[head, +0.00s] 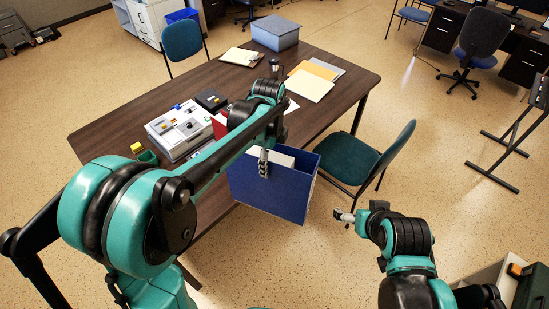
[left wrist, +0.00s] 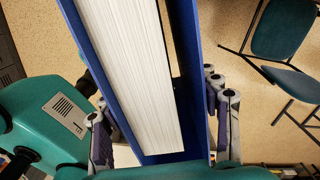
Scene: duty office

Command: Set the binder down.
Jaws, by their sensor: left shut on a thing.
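A blue binder (head: 270,190) with white paper inside is held upright by my left gripper (head: 264,163), at the near right edge of the dark wooden table (head: 225,80). In the left wrist view the blue binder (left wrist: 190,60) runs between the two fingers of my left gripper (left wrist: 165,125), which are shut on its outer sides. I cannot tell whether its bottom touches the table or hangs past the edge. My right gripper (head: 345,216) is away to the right of the binder, with nothing seen in it; its finger gap is too small to judge.
On the table are a grey-white device (head: 180,130), a red binder (head: 219,127) partly hidden by my arm, folders (head: 310,82), a clipboard (head: 242,57) and a blue-grey box (head: 275,33). A teal chair (head: 370,158) stands close right of the table.

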